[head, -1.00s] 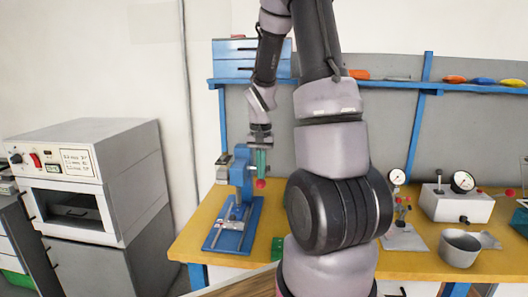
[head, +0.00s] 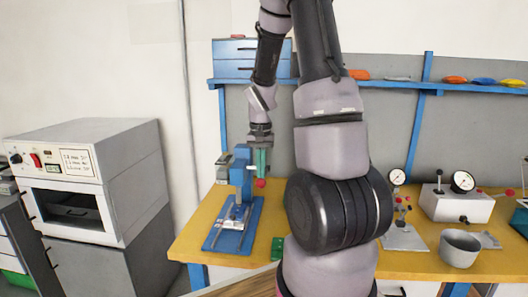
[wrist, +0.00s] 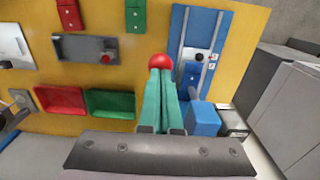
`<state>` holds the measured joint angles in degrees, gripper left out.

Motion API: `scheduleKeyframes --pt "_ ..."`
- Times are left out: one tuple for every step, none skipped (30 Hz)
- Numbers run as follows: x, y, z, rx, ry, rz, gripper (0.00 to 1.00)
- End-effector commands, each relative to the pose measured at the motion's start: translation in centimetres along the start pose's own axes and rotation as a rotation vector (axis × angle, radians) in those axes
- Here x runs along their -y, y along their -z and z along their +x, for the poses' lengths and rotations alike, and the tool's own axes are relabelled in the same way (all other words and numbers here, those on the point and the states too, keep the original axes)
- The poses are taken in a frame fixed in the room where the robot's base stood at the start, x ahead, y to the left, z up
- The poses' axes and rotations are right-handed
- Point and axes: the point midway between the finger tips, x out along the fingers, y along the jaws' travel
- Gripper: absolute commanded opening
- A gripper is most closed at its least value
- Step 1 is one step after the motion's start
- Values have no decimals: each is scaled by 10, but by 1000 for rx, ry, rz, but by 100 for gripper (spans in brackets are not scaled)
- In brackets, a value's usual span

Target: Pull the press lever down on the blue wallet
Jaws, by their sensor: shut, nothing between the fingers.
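The blue press (head: 242,179) stands upright at the left end of the yellow bench. Its lever ends in a red knob (head: 260,183), which also shows in the wrist view (wrist: 161,62). My gripper (head: 261,172) is beside the press head, pointing down, its green fingers shut and empty. In the wrist view the closed fingertips (wrist: 160,76) are right at the red knob; I cannot tell whether they touch it. The press base (head: 232,229) carries a small whitish piece (head: 236,213) under the head. I cannot make out a blue wallet clearly.
A grey oven-like cabinet (head: 88,185) stands left of the bench. Red (wrist: 62,99) and green (wrist: 110,103) trays lie near the press. A metal cup (head: 460,248) and gauges (head: 462,181) stand at the right. My arm hides the bench's middle.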

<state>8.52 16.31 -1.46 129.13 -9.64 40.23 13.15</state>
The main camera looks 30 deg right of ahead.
Motion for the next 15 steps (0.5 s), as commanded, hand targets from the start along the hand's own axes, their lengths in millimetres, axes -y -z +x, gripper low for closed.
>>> scheduleKeyframes --pt "0 3 -6 -4 1 1 0" --pt "0 4 -10 -4 2 1 0" --pt "0 6 -15 -5 2 0 0" --pt "0 7 -18 -5 2 -1 0" --pt "0 8 -22 -4 1 0 0" --pt "0 10 -26 -4 1 0 0" --pt "0 11 -29 -4 1 0 0" --pt "0 12 -33 -4 1 0 0" --pt "0 14 -38 -4 2 0 0" --pt "0 15 -41 -4 2 0 0" --pt "0 16 -44 -4 2 0 0" --pt "0 18 -49 -4 1 0 0" --pt "0 19 -52 -4 1 0 0" --pt "0 20 -55 -3 1 0 0" --pt "0 21 -60 -3 1 0 0"
